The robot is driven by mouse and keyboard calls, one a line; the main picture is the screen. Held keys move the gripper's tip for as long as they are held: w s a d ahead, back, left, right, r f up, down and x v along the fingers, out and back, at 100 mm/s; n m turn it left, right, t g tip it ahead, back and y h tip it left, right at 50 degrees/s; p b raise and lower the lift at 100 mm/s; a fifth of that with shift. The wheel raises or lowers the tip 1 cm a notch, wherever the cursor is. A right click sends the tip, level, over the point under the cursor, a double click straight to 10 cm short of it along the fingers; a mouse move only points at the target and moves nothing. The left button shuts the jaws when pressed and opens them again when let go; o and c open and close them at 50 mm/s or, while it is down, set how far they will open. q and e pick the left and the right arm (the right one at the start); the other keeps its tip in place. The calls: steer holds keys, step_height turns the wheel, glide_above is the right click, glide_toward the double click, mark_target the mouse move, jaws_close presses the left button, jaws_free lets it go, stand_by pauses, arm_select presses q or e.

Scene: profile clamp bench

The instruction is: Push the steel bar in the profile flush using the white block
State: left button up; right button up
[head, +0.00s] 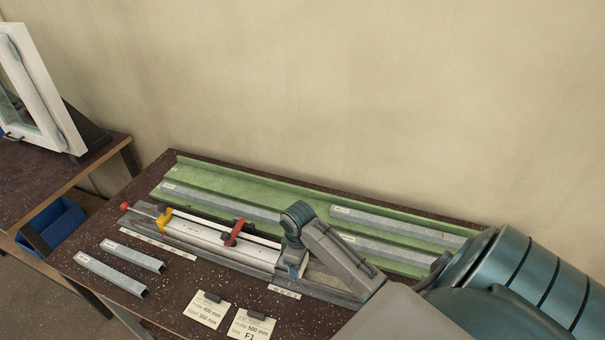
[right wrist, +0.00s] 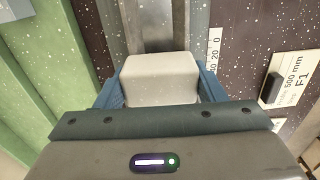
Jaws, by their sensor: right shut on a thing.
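The white profile (head: 205,234) lies in the clamp rig on the bench, with a yellow clamp (head: 165,218) and a red clamp (head: 236,232) along it. My right gripper (head: 292,270) is at the right end of the profile. In the right wrist view it is shut on the white block (right wrist: 160,78), held between its blue fingertips. A grey steel piece (right wrist: 155,38) runs straight ahead of the block. I cannot tell whether the block touches it, or where the bar's end sits. My left gripper is in neither view.
A green tray (head: 250,180) with several grey bars lies along the wall behind the rig. Two loose grey bars (head: 110,272) lie at the front left. Two paper cards (head: 206,309) lie in front. A scale strip (right wrist: 213,55) runs beside the rig.

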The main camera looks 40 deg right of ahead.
steer(key=shift+w+a, duration=0.35)
steer(key=shift+w, duration=0.3)
steer(key=shift+w+a, duration=0.3)
steer(key=shift+w, duration=0.3)
steer(key=shift+w+a, duration=0.35)
steer(key=shift+w, duration=0.3)
steer(key=shift+s+d, duration=0.1)
steer(key=shift+s+d+p, duration=0.4)
steer(key=shift+s+p, duration=0.3)
steer(key=shift+s, duration=0.1)
step_height(320, 180, up, 10)
